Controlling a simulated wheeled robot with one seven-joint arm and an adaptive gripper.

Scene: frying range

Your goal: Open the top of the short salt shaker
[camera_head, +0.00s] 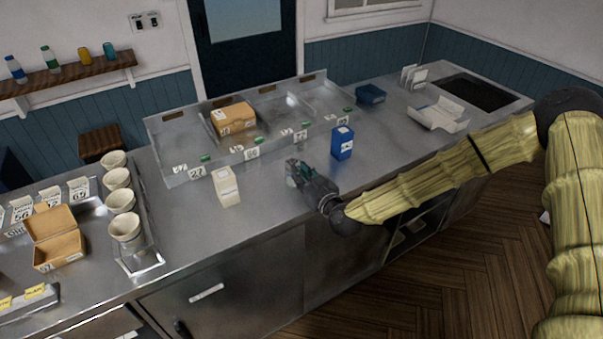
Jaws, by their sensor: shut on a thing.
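My gripper (293,170) is low over the middle of the steel counter, reaching in from the right. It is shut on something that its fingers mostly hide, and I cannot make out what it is. I cannot pick out the short salt shaker for certain. A cream carton (228,190) with a label stands upright on the counter to the left of my gripper, clear of it. A blue carton (342,145) with a white label stands upright to the right and behind, also apart from my gripper.
A clear-walled divided tray (173,167) with a cardboard box (233,119) in it runs along the back. Stacked cups (119,179) and an open brown box (56,249) are at the left. A small blue bin (370,94) and white tray (437,115) are right. The front counter is clear.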

